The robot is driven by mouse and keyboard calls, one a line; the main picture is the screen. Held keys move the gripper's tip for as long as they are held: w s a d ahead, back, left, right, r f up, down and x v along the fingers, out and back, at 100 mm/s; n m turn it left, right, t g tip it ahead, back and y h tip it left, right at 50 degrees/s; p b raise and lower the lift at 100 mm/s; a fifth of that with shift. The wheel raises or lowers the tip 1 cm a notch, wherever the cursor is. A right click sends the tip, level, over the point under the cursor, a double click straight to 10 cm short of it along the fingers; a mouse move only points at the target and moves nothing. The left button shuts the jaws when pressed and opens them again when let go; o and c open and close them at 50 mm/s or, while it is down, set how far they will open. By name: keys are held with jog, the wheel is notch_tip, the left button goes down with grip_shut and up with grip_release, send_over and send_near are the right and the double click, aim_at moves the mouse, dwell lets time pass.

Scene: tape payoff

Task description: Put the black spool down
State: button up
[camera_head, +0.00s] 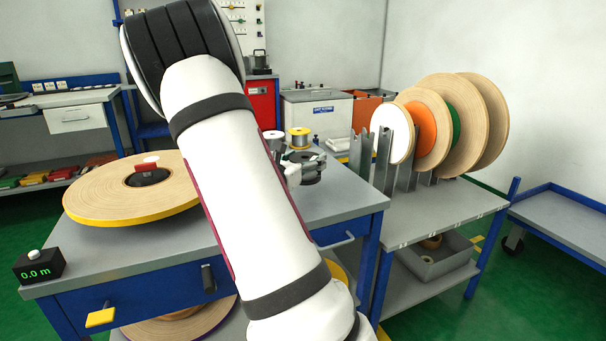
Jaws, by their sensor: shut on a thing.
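My gripper (296,168) is beyond my forearm, over the right part of the grey workbench (345,190). It is shut on the black spool (310,170), a small dark reel that shows just to the right of the gripper. My arm hides part of the gripper and the bench under it. I cannot tell whether the spool touches the bench top.
A large wooden reel (110,192) lies on the bench at left, near a black counter (38,268) reading 0.0 m. A white-topped spool (273,136) and a yellow-topped spool (299,138) stand behind the gripper. Upright reels (470,125) fill the right rack.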

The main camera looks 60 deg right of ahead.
jog(key=shift+w+d, duration=0.3)
jog(key=shift+w, duration=0.05)
jog(key=shift+w+d+f+b, duration=0.15)
jog(key=shift+f+b, duration=0.9)
jog(key=shift+f, duration=0.7)
jog(key=shift+f, duration=0.15)
jog(key=o, duration=1.5)
